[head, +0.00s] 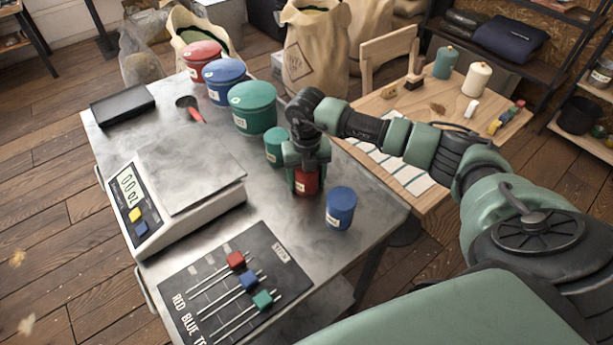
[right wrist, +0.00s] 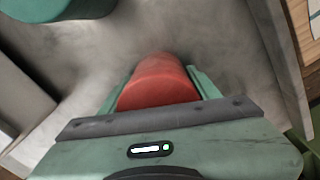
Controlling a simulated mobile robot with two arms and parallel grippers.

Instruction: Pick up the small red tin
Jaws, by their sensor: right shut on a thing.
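The small red tin (head: 306,183) stands on the metal table, between the small teal tin and the small blue tin. My right gripper (head: 305,174) comes down over it from above and is shut on it, with a finger on each side. In the right wrist view the red tin (right wrist: 158,82) sits between the two green fingers (right wrist: 160,88). The gripper hides the tin's upper part in the head view. I cannot tell whether the tin touches the table. My left gripper is not in view.
The small teal tin (head: 274,146) and small blue tin (head: 340,208) stand close by. Large red (head: 202,60), blue (head: 224,82) and teal (head: 253,107) tins line the back edge. A scale (head: 190,175) and slider panel (head: 230,285) take up the left and front.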

